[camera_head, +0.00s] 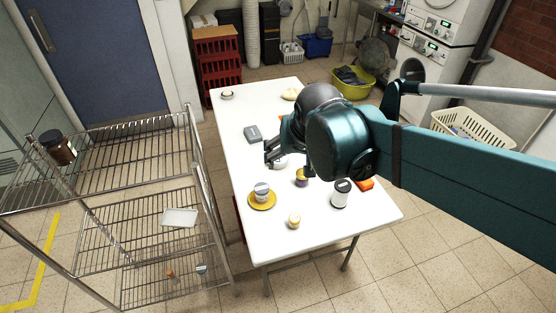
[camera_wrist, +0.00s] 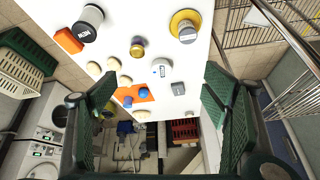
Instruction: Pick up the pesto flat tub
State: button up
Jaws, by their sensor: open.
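No label legible as pesto shows, so I cannot tell for sure which piece is the pesto flat tub. A low white tub with a dark-marked label (camera_wrist: 161,68) stands on the white table (camera_head: 240,120). In the head view a white tub (camera_head: 280,162) shows partly hidden beside my gripper. My gripper (camera_head: 272,152) is over the middle of the table; its two green fingers (camera_wrist: 157,100) stand wide apart with nothing held between them. A small flat tub (camera_head: 227,95) sits at the table's far left corner.
A grey box (camera_head: 252,134) lies left of my gripper. A jar (camera_head: 262,188) stands on a yellow plate (camera_head: 262,205). A wire rack (camera_head: 130,212) stands left.

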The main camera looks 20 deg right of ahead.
jog(key=w+f+m+g+h, duration=0.1)
jog(key=w+f+m, duration=0.1)
jog(key=w+f, duration=0.4)
jog(key=w+d+f+m+g+p, duration=0.1)
jog(key=w+f+m, duration=0.2)
jog(key=w+f, duration=0.4)
jog(key=w+d+f+m+g+h+p, duration=0.1)
jog(key=w+f, duration=0.6)
jog(key=w, duration=0.8)
jog(key=shift+f+m+h, duration=0.2)
jog(key=shift+m+h, duration=0.1)
jog(key=shift+m, duration=0.5)
jog(key=shift+w+f, duration=0.35)
jog(key=shift+f, duration=0.2)
jog(key=shift+x, duration=1.3)
jog(key=shift+d+b+x, duration=0.2)
jog(key=shift+b+x, duration=0.8)
jog(key=shift+x, duration=1.6)
